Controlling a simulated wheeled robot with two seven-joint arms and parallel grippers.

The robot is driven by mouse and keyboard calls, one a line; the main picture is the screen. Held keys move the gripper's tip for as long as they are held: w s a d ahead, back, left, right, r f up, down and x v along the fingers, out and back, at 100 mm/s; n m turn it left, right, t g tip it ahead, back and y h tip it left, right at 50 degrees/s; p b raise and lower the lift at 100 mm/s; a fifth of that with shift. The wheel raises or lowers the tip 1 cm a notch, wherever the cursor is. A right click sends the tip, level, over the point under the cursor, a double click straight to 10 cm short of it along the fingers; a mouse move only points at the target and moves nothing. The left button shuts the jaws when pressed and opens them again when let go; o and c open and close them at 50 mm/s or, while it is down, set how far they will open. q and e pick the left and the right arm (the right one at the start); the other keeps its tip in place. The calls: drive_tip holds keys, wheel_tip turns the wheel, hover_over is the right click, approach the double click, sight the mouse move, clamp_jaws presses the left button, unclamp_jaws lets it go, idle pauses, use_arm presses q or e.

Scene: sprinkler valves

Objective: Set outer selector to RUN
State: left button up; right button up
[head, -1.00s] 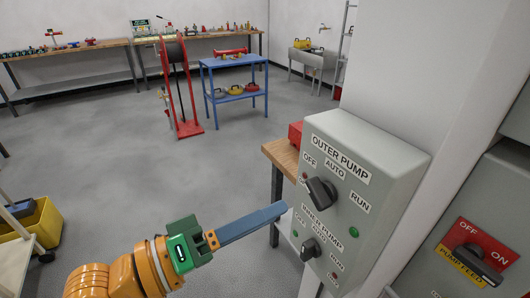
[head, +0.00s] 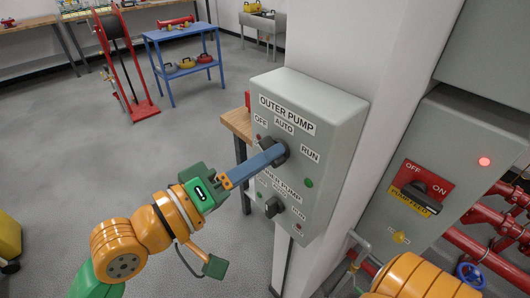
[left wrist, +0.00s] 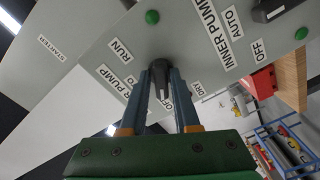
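The outer selector (head: 281,148) is a dark knob on the grey pump box under the label OUTER PUMP, with OFF at its upper left, AUTO above and RUN at its right. My left gripper (head: 272,155) reaches it from the left with blue-grey fingers. In the left wrist view the knob (left wrist: 160,78) stands between the two fingertips (left wrist: 163,85), with a narrow gap beside it. The fingers hide much of the knob in the head view, so its pointing is hard to read. My right gripper is not in view.
The inner pump selector (head: 273,207) sits just below on the same box. A red and yellow pump feed switch (head: 421,187) is on the panel at right, with red pipes (head: 485,245) below. A wooden bench (head: 238,124) stands behind the box.

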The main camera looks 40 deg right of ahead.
use_arm(q)
clamp_jaws()
drive_tip(key=m+b, duration=0.1)
drive_tip(key=m, duration=0.2)
drive_tip(key=shift+b, duration=0.4)
drive_tip(key=m+b, duration=0.1)
drive_tip(key=m, duration=0.2)
drive_tip(key=shift+w+r+m+b, duration=0.1)
drive_tip(key=shift+m+b, duration=0.25)
drive_tip(key=shift+m, duration=0.05)
